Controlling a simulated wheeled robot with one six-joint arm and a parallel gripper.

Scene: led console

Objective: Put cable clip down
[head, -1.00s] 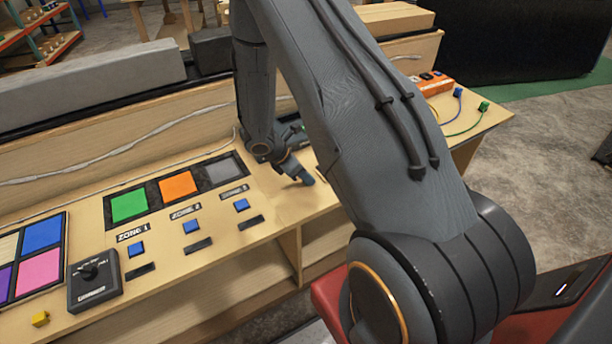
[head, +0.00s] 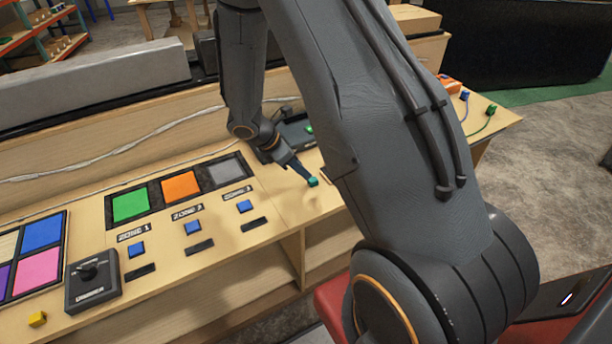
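A small teal piece, which looks like the cable clip (head: 313,182), is at the tip of my gripper (head: 303,173) in the head view. The gripper points down and to the right, just above or at the wooden console top (head: 285,205), right of the zone panels. The fingers look close together on the clip. The view is too small to tell whether the clip touches the surface.
Green, orange and grey panels (head: 130,204) with blue buttons (head: 245,206) lie left of the gripper. A dark tray (head: 298,130) sits behind it. A black knob box (head: 91,282) and a yellow block (head: 38,319) are at the front left. My arm hides part of the console.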

